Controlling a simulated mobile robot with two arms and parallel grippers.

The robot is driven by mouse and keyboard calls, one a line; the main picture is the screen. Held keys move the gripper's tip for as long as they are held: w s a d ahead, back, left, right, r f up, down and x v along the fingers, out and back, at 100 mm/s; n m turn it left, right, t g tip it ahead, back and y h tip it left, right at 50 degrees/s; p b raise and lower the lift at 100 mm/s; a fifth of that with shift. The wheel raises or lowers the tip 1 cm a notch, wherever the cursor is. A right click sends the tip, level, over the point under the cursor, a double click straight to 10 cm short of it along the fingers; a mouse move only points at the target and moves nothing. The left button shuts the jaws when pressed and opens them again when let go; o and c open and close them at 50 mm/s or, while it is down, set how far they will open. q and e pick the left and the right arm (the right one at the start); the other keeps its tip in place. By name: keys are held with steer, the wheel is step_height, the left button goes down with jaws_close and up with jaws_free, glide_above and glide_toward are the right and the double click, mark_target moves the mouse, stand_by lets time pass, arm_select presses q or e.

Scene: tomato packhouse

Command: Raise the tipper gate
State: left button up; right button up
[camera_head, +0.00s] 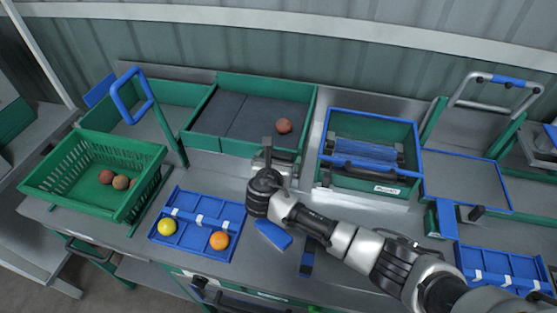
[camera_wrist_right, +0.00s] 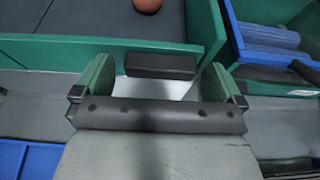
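The tipper appears to be the green bin (camera_head: 245,83) with a dark floor and one reddish tomato (camera_head: 284,126) near its front. A short dark bar (camera_wrist_right: 160,65), likely the gate's handle, is at the bin's front wall in the right wrist view. My right gripper (camera_head: 267,160) is at this front wall in the head view. In the right wrist view its fingers (camera_wrist_right: 160,72) stand apart, one on each side of the dark bar, with no visible contact. The gate panel itself is mostly hidden by my gripper. My left gripper is not in view.
A green basket (camera_head: 50,188) with several tomatoes stands left. A blue tray (camera_head: 190,243) with a yellow and an orange tomato lies in front. A blue-rimmed green crate (camera_head: 372,117) is just right of the tipper. A blue loop handle (camera_head: 118,100) rises at the left bin.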

steer(key=b+v, duration=0.1)
steer(key=v, duration=0.9)
steer(key=shift+s+r, duration=0.15)
steer(key=shift+s, duration=0.2)
steer(key=shift+a, duration=0.15)
